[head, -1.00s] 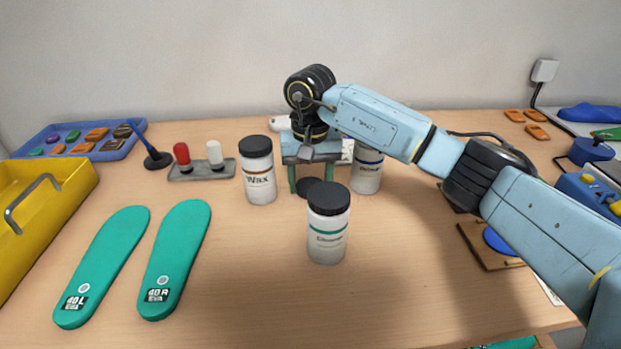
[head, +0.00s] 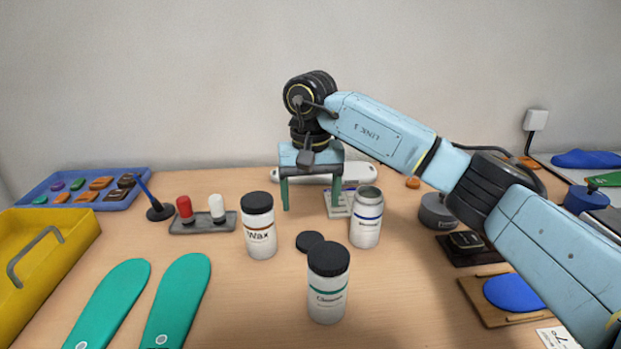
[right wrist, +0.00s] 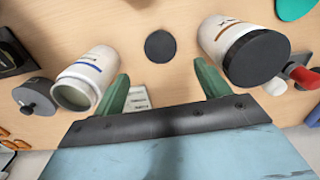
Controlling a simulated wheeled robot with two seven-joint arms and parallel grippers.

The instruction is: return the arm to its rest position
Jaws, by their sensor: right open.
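My right arm (head: 380,130) comes in from the right in the head view. Its gripper (head: 313,190) points down above the table, between the wax jar (head: 260,226) and the open, blue-banded jar (head: 367,218). The two green fingers stand apart and hold nothing. In the right wrist view the fingers (right wrist: 163,88) are spread, with a loose black lid (right wrist: 160,45) lying on the table beyond them. The blue-banded jar (right wrist: 85,78) is uncapped on one side, and the capped wax jar (right wrist: 245,48) is on the other. My left gripper is not in view.
A green-banded capped jar (head: 328,285) stands in front of the gripper. Two teal insoles (head: 178,300) and a yellow bin (head: 50,250) are at the left. A grey pot (head: 438,210) and a board with a blue pad (head: 510,295) lie under my right arm.

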